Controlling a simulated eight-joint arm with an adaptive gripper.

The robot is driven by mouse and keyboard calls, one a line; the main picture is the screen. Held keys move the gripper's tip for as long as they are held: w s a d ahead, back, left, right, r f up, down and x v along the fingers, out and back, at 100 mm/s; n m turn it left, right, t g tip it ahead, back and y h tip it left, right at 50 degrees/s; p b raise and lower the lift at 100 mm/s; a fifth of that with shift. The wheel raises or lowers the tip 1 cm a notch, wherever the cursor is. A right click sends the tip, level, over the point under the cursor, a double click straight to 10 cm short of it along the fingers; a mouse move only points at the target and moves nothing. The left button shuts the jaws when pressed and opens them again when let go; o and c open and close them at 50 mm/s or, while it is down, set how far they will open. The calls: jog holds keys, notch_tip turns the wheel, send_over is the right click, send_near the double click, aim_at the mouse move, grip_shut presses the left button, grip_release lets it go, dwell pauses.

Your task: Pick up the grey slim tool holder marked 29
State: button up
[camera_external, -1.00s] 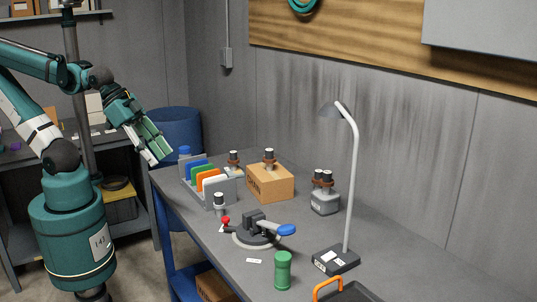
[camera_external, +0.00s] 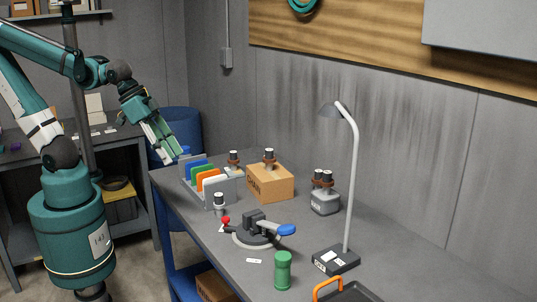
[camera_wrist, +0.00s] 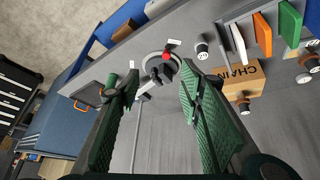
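A slim grey tool holder (camera_external: 219,203) with a black top stands upright on the bench, in front of the rack of coloured plates. It also shows in the wrist view (camera_wrist: 202,50), right of the red knob. Its number is too small to read. Other holders with rust-brown collars stand behind the rack (camera_external: 234,160), on the cardboard box (camera_external: 269,158) and on a grey block (camera_external: 323,180). My gripper (camera_external: 173,155) is above the bench's left end, well apart from the holders. In the wrist view its green fingers (camera_wrist: 160,85) are wide apart with nothing between them.
A rack (camera_external: 230,190) holds several coloured plates. A round fixture (camera_external: 256,236) with a red knob and blue handle, a green jar (camera_external: 283,270), a lamp (camera_external: 352,190) and an orange-handled tray (camera_external: 350,293) stand nearer.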

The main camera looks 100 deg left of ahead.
jog(key=w+a+f+n+g+p, duration=0.3)
jog(key=w+a+f+n, duration=0.1)
jog(key=w+a, duration=0.25)
jog(key=n+g+p, duration=0.2)
jog(key=n, duration=0.2)
send_over(217, 196)
jog(key=f, duration=0.8)
jog(key=shift+s+d, duration=0.15)
jog(key=shift+d, duration=0.15)
jog(key=shift+a+f+n+g, duration=0.35)
jog(key=shift+a+f, duration=0.25)
jog(key=shift+f, duration=0.3)
jog(key=shift+f, duration=1.3)
jog(key=shift+d+f, duration=0.15)
jog(key=shift+f, duration=1.15)
jog(key=shift+d+f, duration=0.1)
jog(key=shift+f, duration=1.2)
